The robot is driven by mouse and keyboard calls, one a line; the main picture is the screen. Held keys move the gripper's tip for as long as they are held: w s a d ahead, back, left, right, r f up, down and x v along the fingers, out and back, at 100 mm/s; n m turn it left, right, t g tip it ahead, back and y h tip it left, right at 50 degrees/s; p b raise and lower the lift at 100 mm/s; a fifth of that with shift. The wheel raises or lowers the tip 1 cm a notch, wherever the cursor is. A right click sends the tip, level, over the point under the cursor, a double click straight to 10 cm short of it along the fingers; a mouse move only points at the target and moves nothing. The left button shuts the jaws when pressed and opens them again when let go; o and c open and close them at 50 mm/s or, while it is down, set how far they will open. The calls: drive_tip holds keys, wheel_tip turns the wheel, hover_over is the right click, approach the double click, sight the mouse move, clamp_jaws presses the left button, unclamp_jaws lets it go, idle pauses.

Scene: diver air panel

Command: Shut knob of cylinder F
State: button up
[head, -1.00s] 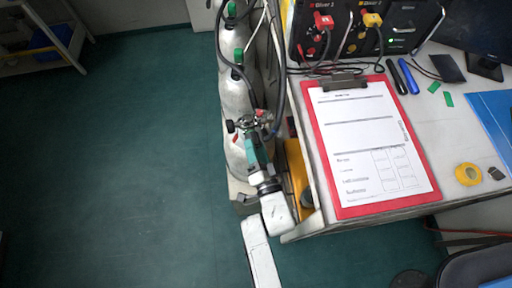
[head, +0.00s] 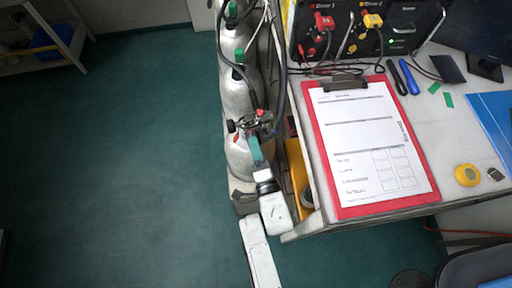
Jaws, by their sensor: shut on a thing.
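Several silver-grey gas cylinders stand in a row along the left end of the desk. The nearest cylinder (head: 240,158) has a valve with a dark knob (head: 231,126) at its left and a red part at its right. I cannot read a letter on it, so I cannot tell if it is cylinder F. My gripper (head: 252,138) is at this valve, its jaws shut on a part of the valve. My arm hides part of the cylinder, and the exact contact is too small to see.
Black hoses (head: 281,70) run up from the valves beside the desk. A red clipboard (head: 430,190) lies on the desk (head: 462,210) to the right. A yellow panel (head: 297,165) stands beside the desk's end. The green floor (head: 120,150) at left is clear.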

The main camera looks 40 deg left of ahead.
drive_tip(key=shift+s+f, duration=0.1)
drive_tip(key=o, duration=1.1)
drive_tip(key=shift+c, duration=0.2)
drive_tip(key=p+v, duration=0.2)
drive_tip(key=v, duration=0.8)
drive_tip(key=shift+s+d+p, duration=0.2)
drive_tip(key=shift+d+p, duration=0.15)
drive_tip(key=shift+p, duration=0.05)
